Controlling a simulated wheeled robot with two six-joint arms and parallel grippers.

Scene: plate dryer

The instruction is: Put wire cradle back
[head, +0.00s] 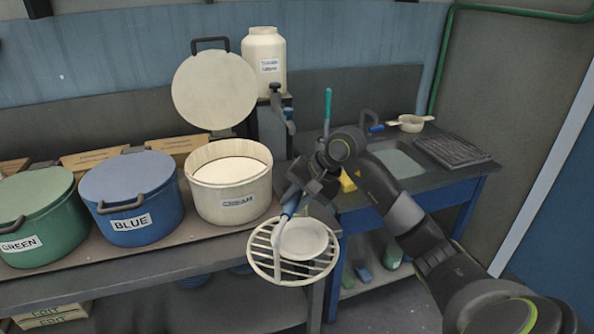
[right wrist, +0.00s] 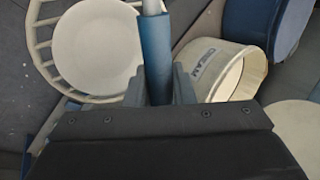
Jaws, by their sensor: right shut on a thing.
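The wire cradle (head: 259,258) is a round cream wire grid with a blue handle (head: 290,204). A pale round plate (head: 303,240) lies on it. My right gripper (head: 299,192) is shut on the blue handle and holds the cradle in the air at the front edge of the counters, to the right of the cream pot. In the right wrist view the handle (right wrist: 155,55) stands between the fingers (right wrist: 157,88), with the plate (right wrist: 95,48) and the cradle's rim (right wrist: 38,45) to the left. My left gripper is not in view.
The CREAM pot (head: 232,200) stands open, its round lid (head: 214,92) raised behind it. Lidded BLUE (head: 132,198) and GREEN (head: 36,215) pots stand to its left. A sink counter (head: 370,185) at right holds a strainer (head: 410,123) and a dark ribbed mat (head: 452,151).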

